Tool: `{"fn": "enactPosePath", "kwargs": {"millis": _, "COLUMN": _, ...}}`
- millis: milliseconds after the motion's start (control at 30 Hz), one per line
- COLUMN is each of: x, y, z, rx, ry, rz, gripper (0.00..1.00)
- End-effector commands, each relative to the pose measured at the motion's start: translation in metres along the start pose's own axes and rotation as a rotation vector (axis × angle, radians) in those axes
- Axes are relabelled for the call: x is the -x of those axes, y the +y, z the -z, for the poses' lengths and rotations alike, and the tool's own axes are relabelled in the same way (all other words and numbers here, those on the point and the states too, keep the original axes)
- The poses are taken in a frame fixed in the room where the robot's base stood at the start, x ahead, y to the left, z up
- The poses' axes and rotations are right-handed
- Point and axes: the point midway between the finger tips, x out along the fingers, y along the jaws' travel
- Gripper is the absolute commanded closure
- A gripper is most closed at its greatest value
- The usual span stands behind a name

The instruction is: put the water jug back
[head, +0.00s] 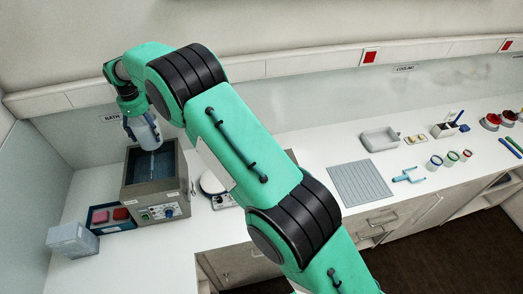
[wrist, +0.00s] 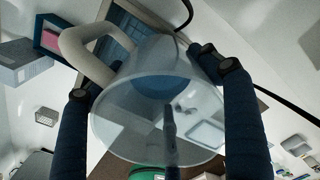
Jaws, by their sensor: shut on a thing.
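My gripper (head: 140,122) is shut on the water jug (head: 148,134) at the left of the head view. It holds the jug in the air above the water bath (head: 166,186), a grey-brown box with an open top and a dial panel. The jug is clear and whitish. In the wrist view the jug (wrist: 118,122) shows its wide mouth, a pale handle (wrist: 82,48) at upper left and blue inside its base. Dark fingers of my gripper stand on both sides of it. I cannot tell how far the jug is tilted.
A blue tray (head: 99,217) with pink and red blocks and a translucent box (head: 72,240) stand left of the bath. A white round-topped device (head: 213,186) stands to its right. A ribbed grey mat (head: 360,183) and a grey tray (head: 380,139) lie further right. Bare counter lies in front of the bath.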

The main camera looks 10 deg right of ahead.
Motion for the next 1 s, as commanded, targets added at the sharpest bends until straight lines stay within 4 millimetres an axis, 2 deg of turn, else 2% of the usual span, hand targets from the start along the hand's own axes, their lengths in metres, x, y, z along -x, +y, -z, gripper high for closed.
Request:
{"fn": "enactPosePath", "kwargs": {"millis": 33, "x": -0.005, "y": -0.01, "z": 0.019, "rx": -0.027, "ry": -0.001, "rz": 0.001, "gripper": 0.81}}
{"fn": "enactPosePath", "kwargs": {"millis": 100, "x": -0.009, "y": -0.02, "z": 0.043, "rx": -0.059, "ry": -0.001, "rz": 0.001, "gripper": 0.81}}
{"fn": "enactPosePath", "kwargs": {"millis": 333, "x": -0.023, "y": -0.044, "z": 0.115, "rx": -0.152, "ry": -0.001, "rz": 0.002, "gripper": 0.81}}
{"fn": "enactPosePath", "kwargs": {"millis": 767, "x": -0.049, "y": -0.069, "z": 0.24, "rx": -0.308, "ry": -0.001, "rz": 0.001, "gripper": 0.81}}
{"fn": "enactPosePath", "kwargs": {"millis": 1000, "x": -0.071, "y": -0.082, "z": 0.321, "rx": -0.396, "ry": 0.0, "rz": 0.0, "gripper": 0.81}}
